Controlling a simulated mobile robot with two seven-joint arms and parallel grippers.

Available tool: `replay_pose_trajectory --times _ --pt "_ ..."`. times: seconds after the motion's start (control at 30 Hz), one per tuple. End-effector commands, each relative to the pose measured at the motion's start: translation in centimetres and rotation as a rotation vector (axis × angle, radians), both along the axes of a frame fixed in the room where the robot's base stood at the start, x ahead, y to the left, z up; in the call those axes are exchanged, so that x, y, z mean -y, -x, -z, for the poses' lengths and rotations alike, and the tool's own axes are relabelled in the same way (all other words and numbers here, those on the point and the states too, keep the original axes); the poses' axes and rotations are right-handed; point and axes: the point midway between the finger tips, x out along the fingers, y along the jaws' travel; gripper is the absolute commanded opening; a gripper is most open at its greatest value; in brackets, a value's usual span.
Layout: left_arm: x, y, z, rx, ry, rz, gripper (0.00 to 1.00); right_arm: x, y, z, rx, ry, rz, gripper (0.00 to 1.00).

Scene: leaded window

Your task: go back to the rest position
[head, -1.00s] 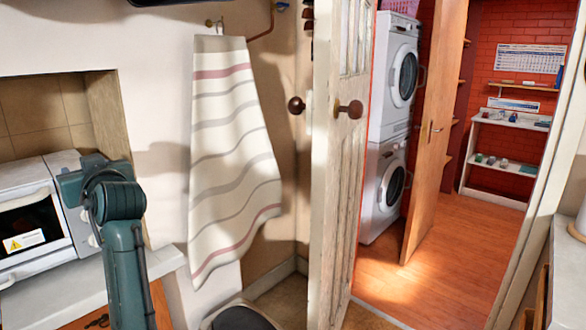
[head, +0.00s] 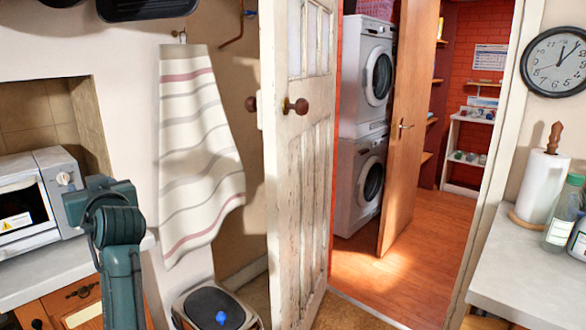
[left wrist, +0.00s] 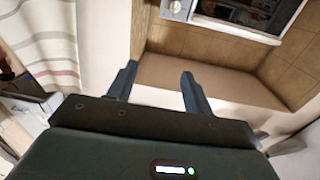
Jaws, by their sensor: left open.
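My left gripper (left wrist: 158,84) shows in the left wrist view with its two dark fingers apart and nothing between them. It is in front of a tiled recess in the wall. In the head view my teal left arm stands upright at the lower left, in front of the white oven; its fingers cannot be made out there. My right gripper is in neither view.
The white oven (head: 28,212) stands on a counter at left. A striped towel (head: 198,150) hangs beside the open white door (head: 300,180). A lidded bin (head: 208,305) stands below. At right, a counter (head: 535,265) holds paper towels (head: 541,188) and bottles.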

Motion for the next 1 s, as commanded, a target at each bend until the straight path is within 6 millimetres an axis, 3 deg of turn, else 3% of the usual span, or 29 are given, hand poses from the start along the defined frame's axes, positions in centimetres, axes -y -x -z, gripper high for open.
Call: replay_pose_trajectory --times 0.23,0.37,0.5,0.57,0.7,0.9,1.0 --pt "3.6 0.4 9.0 -0.137 -0.078 0.194 0.51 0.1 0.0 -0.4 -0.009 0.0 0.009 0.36" --pt "6.7 2.2 15.6 -0.231 -0.103 0.346 0.51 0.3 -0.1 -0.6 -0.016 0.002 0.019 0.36" --pt "11.3 6.8 23.9 -0.346 -0.089 0.551 0.51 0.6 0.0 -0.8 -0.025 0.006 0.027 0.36" --pt "13.4 9.5 27.0 -0.389 -0.065 0.637 0.51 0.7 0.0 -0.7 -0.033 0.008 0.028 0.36" --pt "17.9 16.8 33.1 -0.482 0.023 0.816 0.51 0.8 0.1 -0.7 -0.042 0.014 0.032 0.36" --pt "22.3 25.8 37.2 -0.561 0.165 0.973 0.51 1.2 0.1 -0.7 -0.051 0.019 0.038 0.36" --pt "23.3 28.2 37.9 -0.577 0.209 1.006 0.51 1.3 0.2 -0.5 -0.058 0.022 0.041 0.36"
